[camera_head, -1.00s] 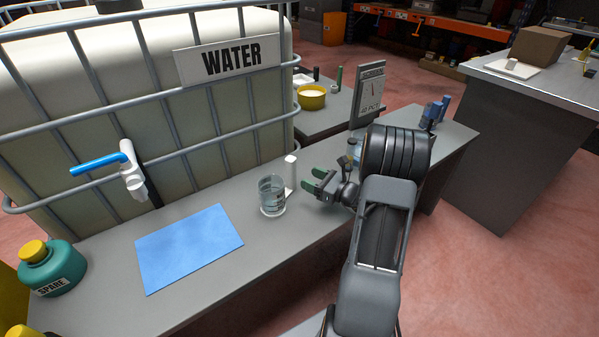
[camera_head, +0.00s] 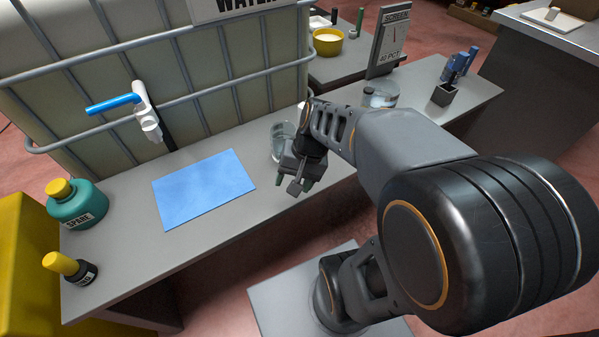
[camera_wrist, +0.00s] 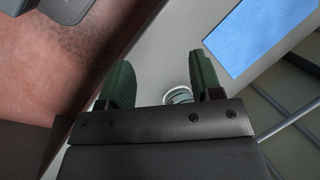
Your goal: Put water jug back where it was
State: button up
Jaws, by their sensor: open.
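The water jug (camera_head: 279,138), a clear vessel with a white handle, stands upright on the grey bench, right of the blue mat (camera_head: 205,188). My gripper (camera_head: 295,184) is just in front of the jug and covers part of it. It is open and empty, with its green fingers pointing down and apart. In the wrist view, a round rim, seemingly of the jug (camera_wrist: 178,96), shows between the fingers (camera_wrist: 162,78), close to the right one and partly hidden by my gripper's body.
The caged water tank (camera_head: 95,70) with a blue-handled tap (camera_head: 140,105) stands behind the bench. A teal SPARE bottle (camera_head: 76,205) and a dark yellow-capped bottle (camera_head: 72,267) are at the left. Another clear container (camera_head: 380,93) and a screen sign (camera_head: 388,42) are right. The mat is bare.

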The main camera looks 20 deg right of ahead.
jog(key=r+n+h, duration=0.1)
jog(key=n, duration=0.1)
jog(key=r+n+t+h, duration=0.1)
jog(key=n, duration=0.1)
jog(key=s+r+n+t+h, duration=0.1)
jog(key=h, duration=0.1)
jog(key=shift+s+d+n, duration=0.1)
jog(key=shift+d+n, duration=0.3)
